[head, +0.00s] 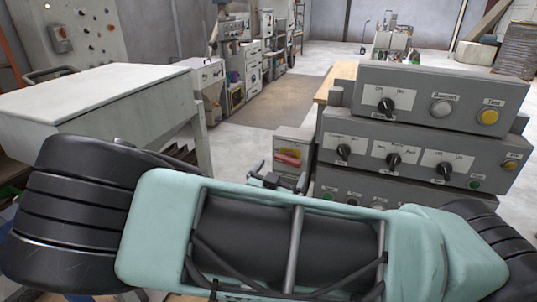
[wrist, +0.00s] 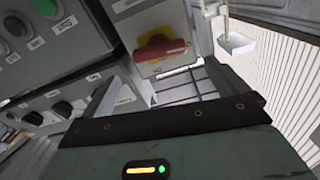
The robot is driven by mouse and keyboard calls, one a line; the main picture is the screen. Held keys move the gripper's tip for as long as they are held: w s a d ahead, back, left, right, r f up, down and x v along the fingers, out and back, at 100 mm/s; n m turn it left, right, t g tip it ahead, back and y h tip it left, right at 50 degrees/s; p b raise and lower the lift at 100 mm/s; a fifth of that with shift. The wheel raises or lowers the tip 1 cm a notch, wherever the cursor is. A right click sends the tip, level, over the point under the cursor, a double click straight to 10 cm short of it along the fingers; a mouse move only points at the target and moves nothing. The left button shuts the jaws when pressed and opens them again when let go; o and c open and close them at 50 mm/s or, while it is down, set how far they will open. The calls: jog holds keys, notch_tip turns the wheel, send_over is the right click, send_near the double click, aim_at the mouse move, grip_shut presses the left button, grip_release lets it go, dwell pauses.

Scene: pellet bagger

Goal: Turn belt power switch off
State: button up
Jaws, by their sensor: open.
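A red-handled rotary switch on a yellow plate (head: 288,158) sits on a small grey box (head: 294,142) left of the stacked control panels. In the wrist view the same red handle (wrist: 161,51) lies roughly crosswise, slightly tilted, on its yellow plate. Its label is too small to read, so I cannot confirm it is the belt power switch. My gripper (head: 284,178) is open and empty, just below and in front of the box in the head view. It appears apart from the handle. My arm hides the lower part of the box in the head view.
Stacked grey panels (head: 420,138) with black knobs and coloured buttons stand close at the right. A grey-white cabinet (head: 95,100) stands at the left. Open floor (head: 265,110) shows behind the switch box. A white bracket (wrist: 236,43) hangs right of it in the wrist view.

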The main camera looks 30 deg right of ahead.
aim_at(287, 161)
jog(key=p+x, duration=0.1)
jog(key=x, duration=0.4)
